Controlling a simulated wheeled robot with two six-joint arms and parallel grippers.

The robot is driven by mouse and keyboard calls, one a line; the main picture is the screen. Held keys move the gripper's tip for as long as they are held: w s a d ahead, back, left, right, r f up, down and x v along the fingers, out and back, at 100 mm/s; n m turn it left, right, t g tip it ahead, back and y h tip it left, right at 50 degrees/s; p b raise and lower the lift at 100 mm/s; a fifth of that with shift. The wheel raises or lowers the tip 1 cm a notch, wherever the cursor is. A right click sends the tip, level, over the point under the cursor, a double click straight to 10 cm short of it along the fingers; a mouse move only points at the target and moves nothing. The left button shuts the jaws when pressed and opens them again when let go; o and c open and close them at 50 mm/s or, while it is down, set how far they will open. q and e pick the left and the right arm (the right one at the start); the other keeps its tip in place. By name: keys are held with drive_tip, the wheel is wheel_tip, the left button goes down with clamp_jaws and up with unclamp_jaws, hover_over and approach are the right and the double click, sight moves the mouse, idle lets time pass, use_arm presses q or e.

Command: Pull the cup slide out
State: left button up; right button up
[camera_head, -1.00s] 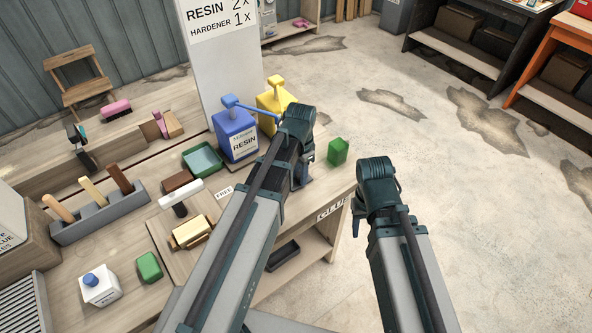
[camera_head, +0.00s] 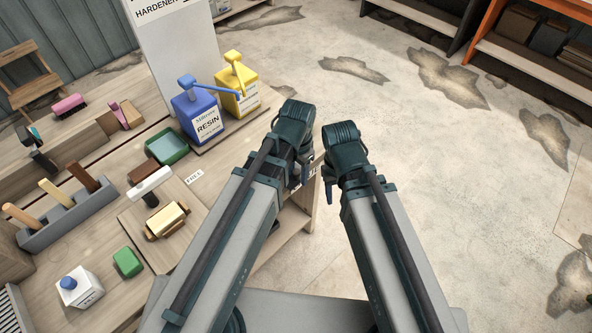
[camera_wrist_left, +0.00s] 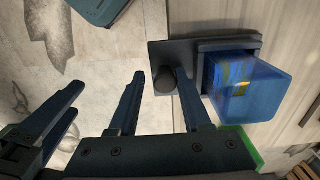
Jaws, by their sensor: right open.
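The cup slide shows only in the left wrist view, as a dark flat plate (camera_wrist_left: 162,52) with a round dark knob (camera_wrist_left: 164,80). A translucent blue cup (camera_wrist_left: 247,92) sits to its right, with some yellow showing in it. My left gripper (camera_wrist_left: 158,80) is open; the knob appears between its fingertips, nearer the right finger. I cannot tell if they touch. In the head view my left gripper (camera_head: 304,178) is at the table's right edge, its fingers mostly hidden. My right gripper (camera_head: 329,190) is close beside it; its parted fingers show at the left of the wrist view.
A blue resin pump bottle (camera_head: 203,118) and a yellow one (camera_head: 238,92) stand at the table's back right. A green tray (camera_head: 166,147), a gold-coloured block (camera_head: 168,218) and a tool rack (camera_head: 72,215) are on the table. The floor to the right is clear.

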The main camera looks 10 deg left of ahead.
use_arm(q)
drive_tip(key=shift+r, duration=0.15)
use_arm(e)
drive_tip(key=shift+r, duration=0.15)
use_arm(q)
wheel_tip(320, 180, up, 14)
drive_tip(key=p, duration=1.4)
drive_tip(key=shift+f, duration=0.2)
use_arm(e)
wheel_tip(320, 180, up, 14)
drive_tip(key=shift+f, duration=0.2)
